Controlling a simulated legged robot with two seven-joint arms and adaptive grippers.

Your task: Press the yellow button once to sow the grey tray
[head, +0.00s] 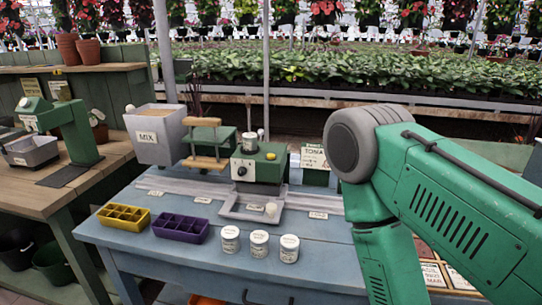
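The green sowing machine (258,170) stands on the blue bench, with a dark knob on its front and a small jar on its top. The yellow button (270,156) is a small yellow spot on the machine's top right; I cannot tell whether it is pressed. The grey tray (232,213) sits at the foot of the machine; its inside is too small to make out. A pale round piece (271,209) shows at the tray's right side. My green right arm fills the right of the view, its gripper out of frame below. My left gripper is not in view.
A yellow tray (124,216), a purple tray (181,228) and three white jars (259,243) stand along the front of the blue bench (210,262). A MIX bin (158,135) and a wooden-handled device (204,143) stand left of the machine. A TOMATO sign (315,158) stands to its right.

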